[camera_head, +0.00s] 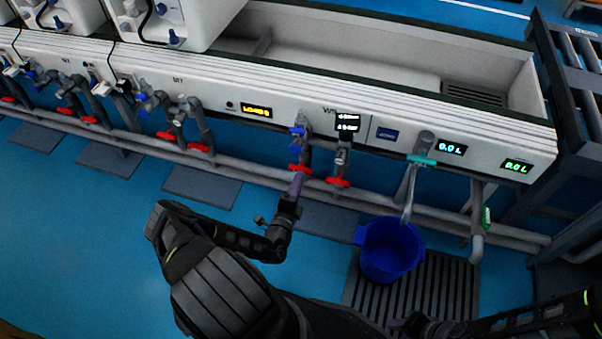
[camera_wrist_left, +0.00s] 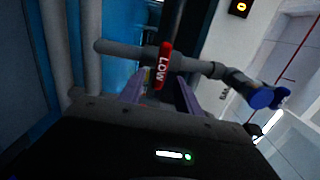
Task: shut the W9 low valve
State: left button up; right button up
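The W9 low valve's red handle (camera_head: 299,168) sits at the lower end of a grey pipe below the bench panel, under a blue valve handle (camera_head: 297,130). In the left wrist view the red handle marked LOW (camera_wrist_left: 165,66) lies across a grey pipe. My left gripper (camera_head: 296,184) is just below and in front of it. Its purple fingers (camera_wrist_left: 156,90) are apart, with the handle at or just beyond their tips; I cannot tell whether they touch it. My right gripper (camera_head: 399,324) is low in the head view, far from the valve, its opening unclear.
Another red handle (camera_head: 338,182) is close on the right. Long grey pipes (camera_head: 250,169) run below the panel. A blue bucket (camera_head: 390,250) stands on a slatted floor grate (camera_head: 440,290) under a spout. More valves line the left; blue floor is free in front.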

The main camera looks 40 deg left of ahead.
pick_arm(q)
jog(key=v, duration=0.3)
dwell(0.5)
